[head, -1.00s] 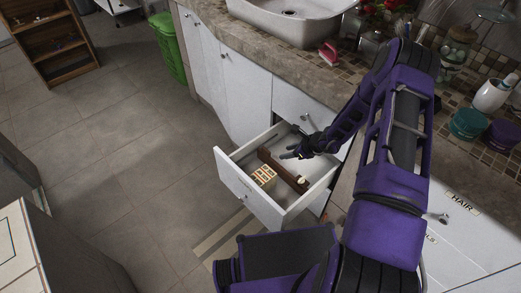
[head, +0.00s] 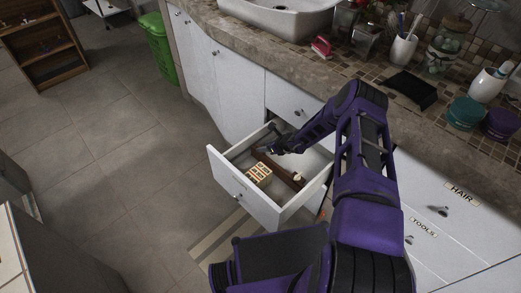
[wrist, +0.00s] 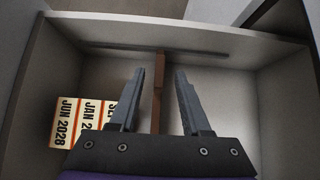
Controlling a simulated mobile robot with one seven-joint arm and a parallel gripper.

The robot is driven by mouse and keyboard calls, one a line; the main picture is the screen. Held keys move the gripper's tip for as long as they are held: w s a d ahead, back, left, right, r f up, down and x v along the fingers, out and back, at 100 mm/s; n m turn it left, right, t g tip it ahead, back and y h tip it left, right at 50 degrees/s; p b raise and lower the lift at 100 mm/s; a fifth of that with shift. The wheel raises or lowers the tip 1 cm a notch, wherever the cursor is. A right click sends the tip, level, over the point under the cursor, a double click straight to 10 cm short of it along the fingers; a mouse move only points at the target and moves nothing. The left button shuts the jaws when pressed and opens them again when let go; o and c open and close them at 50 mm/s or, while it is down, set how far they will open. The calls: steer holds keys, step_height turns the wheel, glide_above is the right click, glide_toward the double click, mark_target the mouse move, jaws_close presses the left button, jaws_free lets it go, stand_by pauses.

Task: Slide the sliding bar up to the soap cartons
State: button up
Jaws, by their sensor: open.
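The brown sliding bar (head: 284,172) runs across the inside of the open drawer; the wrist view shows it too (wrist: 159,72), between my fingers. The soap cartons (head: 259,172) stand in a block to the left of the bar, near the drawer front. In the wrist view the cartons (wrist: 82,122) show date labels such as "JUN 2028" and are partly hidden by my left finger. A gap separates cartons and bar. My gripper (head: 271,150) is open, with one finger on each side of the bar (wrist: 157,74). Whether a finger touches it cannot be told.
The white drawer (head: 243,196) surrounds my gripper with its walls; a dark rail (wrist: 110,46) lies along one wall. The drawer floor right of the bar is clear. The stone counter (head: 285,75) with a sink (head: 280,20) runs above and behind.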

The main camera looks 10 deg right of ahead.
steer(key=shift+b+x, duration=0.55)
steer(key=shift+x, duration=1.45)
jaws_close()
